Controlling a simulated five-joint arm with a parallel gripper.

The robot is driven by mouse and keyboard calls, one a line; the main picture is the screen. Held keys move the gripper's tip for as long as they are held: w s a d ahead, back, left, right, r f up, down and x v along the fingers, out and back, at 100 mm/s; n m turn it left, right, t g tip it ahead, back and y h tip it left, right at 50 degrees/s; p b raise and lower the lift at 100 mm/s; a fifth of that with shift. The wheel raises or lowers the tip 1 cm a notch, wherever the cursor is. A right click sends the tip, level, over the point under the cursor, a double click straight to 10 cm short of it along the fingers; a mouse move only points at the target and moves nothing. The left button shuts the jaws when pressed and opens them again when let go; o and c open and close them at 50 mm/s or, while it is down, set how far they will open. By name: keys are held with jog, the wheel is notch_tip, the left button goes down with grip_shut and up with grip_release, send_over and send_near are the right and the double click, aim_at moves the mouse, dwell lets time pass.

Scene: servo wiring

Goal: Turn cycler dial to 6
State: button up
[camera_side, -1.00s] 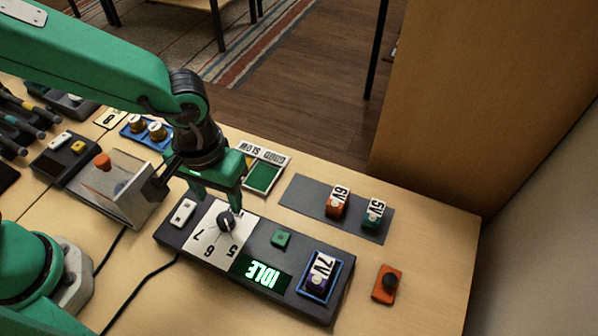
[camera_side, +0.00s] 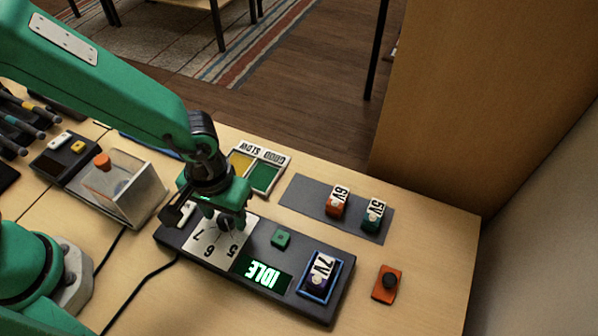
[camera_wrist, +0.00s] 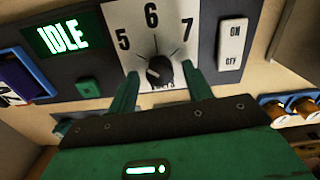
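The cycler (camera_side: 290,292) is a dark box with a white dial plate (camera_wrist: 112,12) marked 5, 6 and 7. Its black dial (camera_wrist: 160,70) shows in the wrist view below the 6, with a pale mark on its left part, on the 5 side. My gripper (camera_wrist: 160,80) is open, with one green finger on each side of the dial and a visible gap at each side. In the side view my gripper (camera_side: 225,218) is down over the plate and hides most of the dial.
The cycler's display (camera_side: 263,274) reads IDLE. A green button (camera_side: 281,239) and a 7V pack (camera_side: 320,270) in a blue-rimmed bay are beside it. A white switch (camera_wrist: 232,45) is near my right finger. A grey mat (camera_side: 305,190) holds 6V and 5V packs behind.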

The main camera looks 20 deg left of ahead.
jog(key=c, duration=0.9)
jog(key=shift+o, duration=0.2)
jog(key=shift+m, duration=0.4)
jog(key=m, duration=0.9)
jog(key=o, duration=1)
